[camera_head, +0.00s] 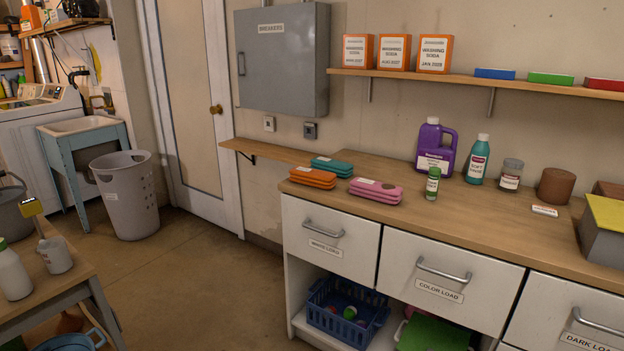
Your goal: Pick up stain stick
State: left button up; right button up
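A small upright stick with a green cap, green base and pale label (432,183) stands on the wooden counter near its front edge. It looks like the stain stick, though its label is too small to read. It stands just right of a pink stack (376,191) and in front of a purple jug (436,147). It is fully visible. Neither of my grippers shows in the head view.
The counter (470,213) also bears orange and teal stacks, a teal bottle (478,159), a jar (510,175) and a brown cylinder (556,186). A shelf (450,79) with boxes hangs above. Drawers are shut below. Open floor (200,290) lies left of the counter.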

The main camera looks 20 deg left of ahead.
aim_at(434, 173)
jog(key=u, duration=1.3)
jog(key=i, duration=2.2)
jog(key=z, duration=2.75)
